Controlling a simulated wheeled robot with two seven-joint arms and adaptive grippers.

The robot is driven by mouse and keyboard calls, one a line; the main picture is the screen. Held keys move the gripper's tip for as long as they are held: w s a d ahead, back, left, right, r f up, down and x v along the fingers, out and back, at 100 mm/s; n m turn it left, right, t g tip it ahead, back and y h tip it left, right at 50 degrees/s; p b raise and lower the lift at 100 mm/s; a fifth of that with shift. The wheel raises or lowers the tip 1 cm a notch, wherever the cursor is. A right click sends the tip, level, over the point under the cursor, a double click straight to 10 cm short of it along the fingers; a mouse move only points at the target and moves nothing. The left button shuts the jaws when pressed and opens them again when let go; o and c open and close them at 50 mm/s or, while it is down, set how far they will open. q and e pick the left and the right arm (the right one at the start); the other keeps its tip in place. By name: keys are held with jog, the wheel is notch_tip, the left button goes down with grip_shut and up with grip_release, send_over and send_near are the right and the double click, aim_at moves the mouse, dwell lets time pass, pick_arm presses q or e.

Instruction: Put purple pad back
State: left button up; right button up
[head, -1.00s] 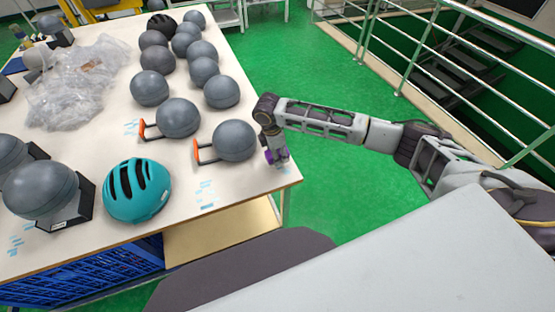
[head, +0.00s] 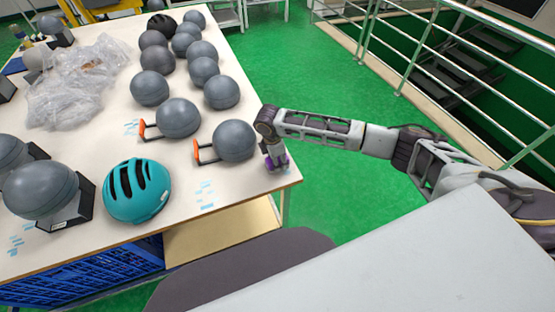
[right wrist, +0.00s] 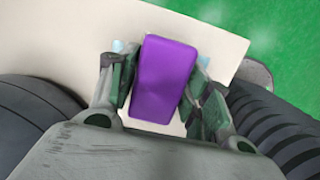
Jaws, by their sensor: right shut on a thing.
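The purple pad (right wrist: 163,78) is a small block between the two fingers of my right gripper (right wrist: 160,88) in the right wrist view, and the gripper is shut on it. In the head view my right gripper (head: 276,163) points down at the table's near right corner, with bits of the purple pad (head: 283,161) showing around the fingers. I cannot tell whether the pad touches the table top. My left gripper is not in view.
The white table (head: 240,187) holds several grey ball-shaped headforms; the closest one (head: 235,140), with an orange-ended bracket (head: 196,151), stands just left of my right gripper. A teal helmet (head: 137,190) and a clear plastic bag (head: 75,85) lie further left. Green floor lies beyond the table edge.

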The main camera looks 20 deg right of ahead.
jog(key=o, duration=1)
jog(key=shift+o, duration=0.3)
jog(key=shift+r, duration=0.1)
jog(key=r, duration=0.3)
jog(key=a+r, duration=0.1)
jog(key=r, duration=0.6)
jog(key=shift+s+a+r, duration=0.1)
jog(key=shift+a+r, duration=0.15)
jog(key=shift+r, duration=0.1)
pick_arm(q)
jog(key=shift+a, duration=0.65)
pick_arm(e)
jog(key=shift+a+r, duration=0.1)
jog(key=shift+r, duration=0.55)
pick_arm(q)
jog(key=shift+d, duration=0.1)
